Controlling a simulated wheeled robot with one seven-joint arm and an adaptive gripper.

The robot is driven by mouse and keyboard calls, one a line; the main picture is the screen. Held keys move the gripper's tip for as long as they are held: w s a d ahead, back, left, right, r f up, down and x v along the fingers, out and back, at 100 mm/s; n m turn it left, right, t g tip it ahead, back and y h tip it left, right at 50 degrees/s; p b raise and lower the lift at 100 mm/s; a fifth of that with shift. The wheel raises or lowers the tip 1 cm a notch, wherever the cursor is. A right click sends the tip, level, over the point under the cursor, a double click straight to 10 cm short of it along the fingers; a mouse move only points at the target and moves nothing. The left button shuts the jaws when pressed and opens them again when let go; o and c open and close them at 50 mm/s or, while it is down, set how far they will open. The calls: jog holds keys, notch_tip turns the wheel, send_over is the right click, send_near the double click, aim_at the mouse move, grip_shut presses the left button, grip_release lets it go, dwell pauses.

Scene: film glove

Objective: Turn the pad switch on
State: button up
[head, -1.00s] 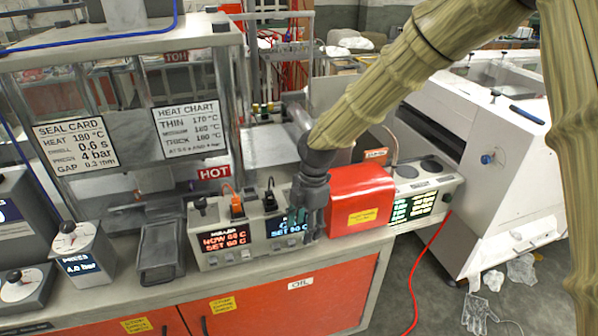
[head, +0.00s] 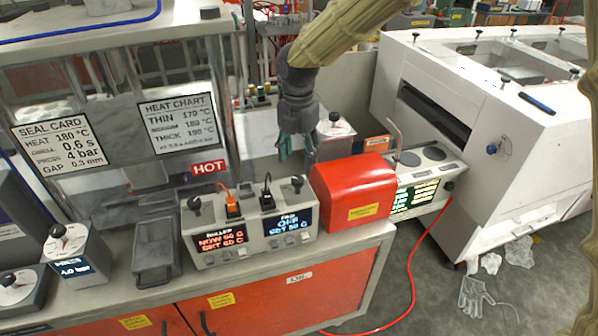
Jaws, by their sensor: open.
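The twin control box (head: 250,238) stands on the bench. Its left half has a red-lit ROLLER display (head: 219,241). Its right half has a blue-lit PAD display (head: 290,222), whose upper line seems to read OFF. On top are an orange plug (head: 233,207), a black plug (head: 267,198) and a black toggle-like knob at each end, the right one (head: 297,186) on the pad side. My gripper (head: 297,153) is open and empty, pointing down behind and above the box, apart from it. Its fingertips are small and dark.
A red cover (head: 350,188) stands right of the box, with a grey unit (head: 431,166) beyond it. A press marked HOT (head: 208,168) is at left, near a dark grey tray (head: 155,248). A red cable (head: 413,270) and a glove (head: 474,296) lie on the floor.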

aim_at(297, 178)
jog(key=f, duration=0.3)
jog(key=w+f+p, duration=0.1)
jog(key=f, duration=0.2)
jog(key=shift+w+a+f+p, duration=0.1)
jog(key=shift+w+a+p, duration=0.05)
jog(key=shift+p, duration=0.15)
jog(key=shift+s+f, duration=0.35)
jog(key=shift+f, duration=0.15)
jog(key=shift+w+f, duration=0.25)
jog(key=shift+f, duration=0.3)
jog(key=shift+s+r, duration=0.1)
jog(key=c, duration=1)
